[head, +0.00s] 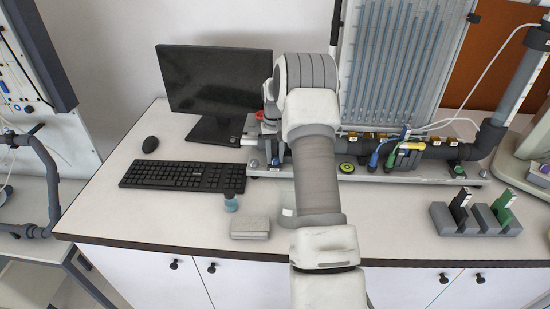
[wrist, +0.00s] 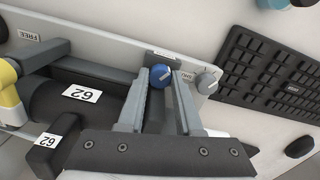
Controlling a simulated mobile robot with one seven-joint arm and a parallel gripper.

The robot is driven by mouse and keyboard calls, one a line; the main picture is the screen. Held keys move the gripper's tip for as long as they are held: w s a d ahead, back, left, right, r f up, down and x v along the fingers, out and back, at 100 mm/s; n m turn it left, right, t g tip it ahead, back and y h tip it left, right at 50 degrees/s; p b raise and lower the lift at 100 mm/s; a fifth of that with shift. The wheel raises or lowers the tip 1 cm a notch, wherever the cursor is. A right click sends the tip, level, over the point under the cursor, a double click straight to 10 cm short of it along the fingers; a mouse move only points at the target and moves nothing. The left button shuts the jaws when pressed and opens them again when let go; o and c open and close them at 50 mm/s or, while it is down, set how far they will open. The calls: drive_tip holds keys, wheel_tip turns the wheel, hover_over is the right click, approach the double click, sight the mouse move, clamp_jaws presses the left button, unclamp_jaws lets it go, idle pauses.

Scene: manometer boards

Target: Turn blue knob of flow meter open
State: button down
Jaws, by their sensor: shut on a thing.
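The blue knob (wrist: 160,76) shows in the wrist view, with a light mark across its face. It sits at the edge of a light grey panel (wrist: 110,38). My gripper (wrist: 166,86) has its two grey fingers on either side of the knob and is shut on it. The flow meter itself cannot be told apart clearly. A grey knob (wrist: 208,80) is just right of the fingers in the wrist view.
The keyboard (head: 183,176), monitor (head: 216,80) and mouse (head: 150,144) are left on the bench. The tube board (head: 400,60) stands behind. A grey block (head: 250,228) and small blue bottle (head: 230,203) stand in front.

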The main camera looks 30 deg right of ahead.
sight(275, 159)
idle(0.4)
drive_tip(key=c, duration=0.6)
unclamp_jaws()
drive_tip(key=shift+r, duration=0.1)
wheel_tip(275, 159, up, 17)
drive_tip(key=shift+r, duration=0.15)
